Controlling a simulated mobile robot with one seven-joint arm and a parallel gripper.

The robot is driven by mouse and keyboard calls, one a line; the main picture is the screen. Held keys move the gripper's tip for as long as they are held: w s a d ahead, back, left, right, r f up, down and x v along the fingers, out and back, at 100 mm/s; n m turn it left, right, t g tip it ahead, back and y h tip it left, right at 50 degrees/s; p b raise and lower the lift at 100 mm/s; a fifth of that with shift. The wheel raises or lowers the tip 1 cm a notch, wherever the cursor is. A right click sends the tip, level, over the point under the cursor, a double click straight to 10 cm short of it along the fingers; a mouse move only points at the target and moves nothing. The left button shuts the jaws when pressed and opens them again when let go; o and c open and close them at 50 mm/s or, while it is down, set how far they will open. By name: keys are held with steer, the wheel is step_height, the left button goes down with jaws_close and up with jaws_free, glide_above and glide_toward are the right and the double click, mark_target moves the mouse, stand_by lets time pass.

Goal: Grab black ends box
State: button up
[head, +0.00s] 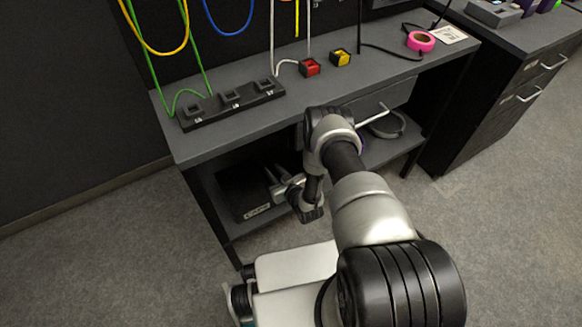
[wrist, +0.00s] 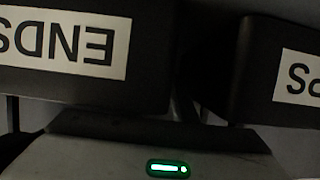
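A black box with a white label reading ENDS, upside down in the picture, fills the upper left of the wrist view (wrist: 160,50). My gripper (head: 274,173) reaches under the tabletop at the lower shelf, beside dark boxes. Its two slim fingers look apart in the head view, with nothing clearly held between them. The wrist view shows only the gripper's housing with a green light along the bottom.
A second black box (wrist: 250,75), its label ending in PS, stands at the right of the wrist view with a narrow gap between. The tabletop (head: 225,130) overhangs the shelf. A black cable block (head: 232,103), red block (head: 310,67) and yellow block (head: 340,57) are on top.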

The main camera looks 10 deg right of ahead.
jaws_close()
steer(key=shift+r, duration=0.1)
